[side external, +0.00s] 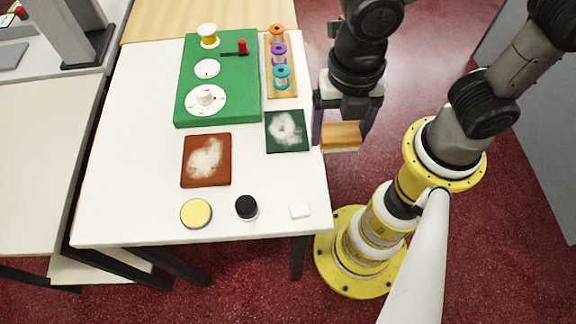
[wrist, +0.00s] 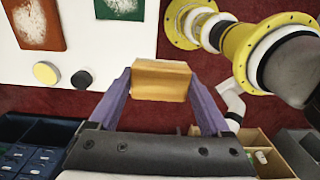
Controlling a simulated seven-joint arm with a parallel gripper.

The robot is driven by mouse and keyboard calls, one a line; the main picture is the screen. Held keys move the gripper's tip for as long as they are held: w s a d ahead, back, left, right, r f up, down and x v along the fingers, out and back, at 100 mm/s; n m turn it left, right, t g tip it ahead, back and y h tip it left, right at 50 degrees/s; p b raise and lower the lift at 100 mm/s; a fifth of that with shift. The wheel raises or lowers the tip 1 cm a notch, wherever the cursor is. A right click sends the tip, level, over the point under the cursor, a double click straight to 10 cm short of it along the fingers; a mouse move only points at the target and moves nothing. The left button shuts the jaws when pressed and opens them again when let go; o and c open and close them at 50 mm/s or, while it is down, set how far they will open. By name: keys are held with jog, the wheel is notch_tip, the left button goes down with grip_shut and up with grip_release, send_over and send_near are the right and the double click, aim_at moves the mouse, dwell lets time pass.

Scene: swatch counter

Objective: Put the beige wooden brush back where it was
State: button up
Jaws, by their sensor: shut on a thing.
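The beige wooden brush (side external: 341,136) is a small block held between the purple fingers of my gripper (side external: 342,128). My gripper is shut on it, just off the right edge of the white table. In the wrist view the brush (wrist: 160,80) sits between the fingertips of my gripper (wrist: 161,88), over the red floor. The brush's underside is hidden. On the table are a brown-red swatch (side external: 206,160) and a dark green swatch (side external: 287,131), each with a whitish smear.
Bins (wrist: 35,135) show low in the wrist view.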

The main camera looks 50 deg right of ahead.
jog(key=w+a+f, duration=0.2)
jog(key=w+a, duration=0.1)
send_over(288, 177)
notch_tip(288, 177, down, 5)
jog(key=shift+f, duration=1.75)
jog(key=shift+f, duration=0.2)
jog(key=o, duration=1)
notch_tip(288, 177, up, 12)
jog(key=w+d+r+m+t+y, duration=0.1)
jog(key=d+r+m, duration=0.2)
jog(key=d+m, duration=0.3)
jog(key=d+r+m+t, duration=0.1)
jog(key=d+r+m, duration=0.35)
jog(key=d, duration=0.25)
jog(key=s+d+r+m+t+h, duration=0.1)
jog(key=s+d+m+t, duration=0.2)
jog(key=s+d+m, duration=0.3)
jog(key=d+m, duration=0.5)
jog(key=m, duration=0.5)
jog(key=shift+d+r+t, duration=0.15)
jog(key=shift+r+t, duration=0.1)
jog(key=shift+t, duration=0.05)
